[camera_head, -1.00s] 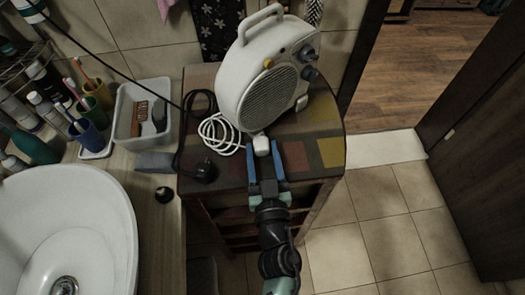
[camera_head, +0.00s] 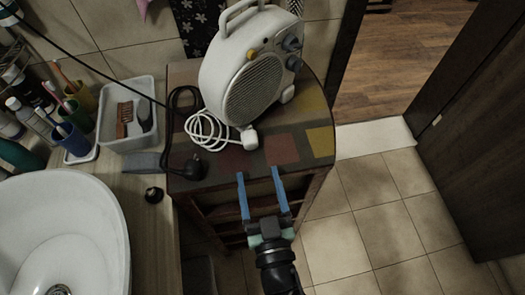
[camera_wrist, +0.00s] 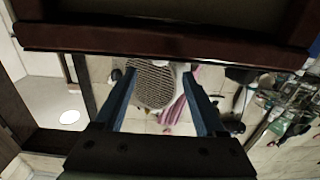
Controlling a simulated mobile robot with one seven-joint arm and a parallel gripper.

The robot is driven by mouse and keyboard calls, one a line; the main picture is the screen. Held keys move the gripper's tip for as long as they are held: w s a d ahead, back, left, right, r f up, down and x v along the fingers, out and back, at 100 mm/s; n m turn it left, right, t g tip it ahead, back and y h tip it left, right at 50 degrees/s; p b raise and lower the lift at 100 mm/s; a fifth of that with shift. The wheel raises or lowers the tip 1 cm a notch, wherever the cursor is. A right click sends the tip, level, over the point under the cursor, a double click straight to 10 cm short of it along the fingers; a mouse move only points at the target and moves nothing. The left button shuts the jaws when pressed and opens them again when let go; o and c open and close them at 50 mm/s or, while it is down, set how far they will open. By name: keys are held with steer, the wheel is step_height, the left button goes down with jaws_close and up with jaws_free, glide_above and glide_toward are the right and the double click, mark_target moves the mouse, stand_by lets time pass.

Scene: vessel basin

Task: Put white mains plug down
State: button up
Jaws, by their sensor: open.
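The white mains plug (camera_head: 249,138) rests on the cabinet top (camera_head: 285,150), at the foot of the white fan heater (camera_head: 250,75). Its coiled white cord (camera_head: 208,130) lies just to its left. My gripper (camera_head: 260,176) is open and empty, with its two blue fingers apart, in front of the cabinet's front edge. The plug is beyond the fingertips and clear of them. In the wrist view my gripper's fingers (camera_wrist: 164,72) are spread with nothing between them; the plug cannot be made out there.
A black plug (camera_head: 195,167) with a black cord lies on the cabinet's left front. A white sink (camera_head: 60,235), a tray with brushes (camera_head: 128,112) and several cups with toothbrushes stand to the left. Open tiled floor (camera_head: 370,220) lies to the right.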

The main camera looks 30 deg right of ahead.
steer(key=shift+v, duration=1.75)
